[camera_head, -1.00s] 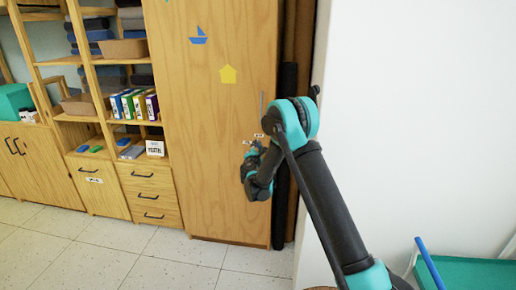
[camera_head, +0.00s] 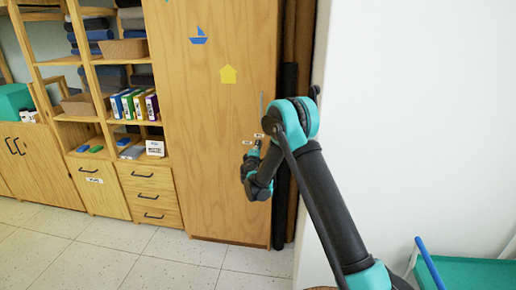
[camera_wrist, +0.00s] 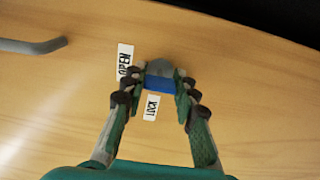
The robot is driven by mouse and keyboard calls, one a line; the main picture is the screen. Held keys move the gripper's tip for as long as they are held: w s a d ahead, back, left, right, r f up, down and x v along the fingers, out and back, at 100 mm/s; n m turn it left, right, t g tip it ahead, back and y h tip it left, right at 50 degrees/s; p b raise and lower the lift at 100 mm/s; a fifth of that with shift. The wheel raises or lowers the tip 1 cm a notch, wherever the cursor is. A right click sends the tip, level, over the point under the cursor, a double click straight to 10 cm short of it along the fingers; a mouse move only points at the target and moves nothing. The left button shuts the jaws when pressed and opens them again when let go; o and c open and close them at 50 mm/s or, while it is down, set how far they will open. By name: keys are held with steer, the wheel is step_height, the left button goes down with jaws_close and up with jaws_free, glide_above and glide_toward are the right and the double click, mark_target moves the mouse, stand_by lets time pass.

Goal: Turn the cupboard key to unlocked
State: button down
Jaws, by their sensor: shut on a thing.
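The tall wooden cupboard (camera_head: 215,150) stands in the middle of the head view, its door shut. My gripper (camera_wrist: 160,86) is at the lock on the right side of the door and is shut on the blue key (camera_wrist: 160,83). A grey lock piece (camera_wrist: 159,68) shows just beyond the key. The OPEN label (camera_wrist: 125,62) is up and left of the key in the wrist view; the LOCK label (camera_wrist: 150,107) is just below it. In the head view the key is hidden by my gripper (camera_head: 256,152), and its exact angle is hard to tell.
A grey door handle (camera_wrist: 35,45) is left of the lock in the wrist view. Dark and brown rolls (camera_head: 287,150) stand right of the cupboard, beside a white wall (camera_head: 420,120). Shelves with boxes and drawers (camera_head: 150,195) are at left. The tiled floor (camera_head: 110,255) is clear.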

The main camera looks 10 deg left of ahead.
stand_by(0.4)
steer(key=c, duration=1.2)
jaws_free()
steer(key=shift+o, duration=0.2)
steer(key=s, duration=1.2)
steer(key=shift+a, duration=0.15)
steer(key=shift+a, duration=0.1)
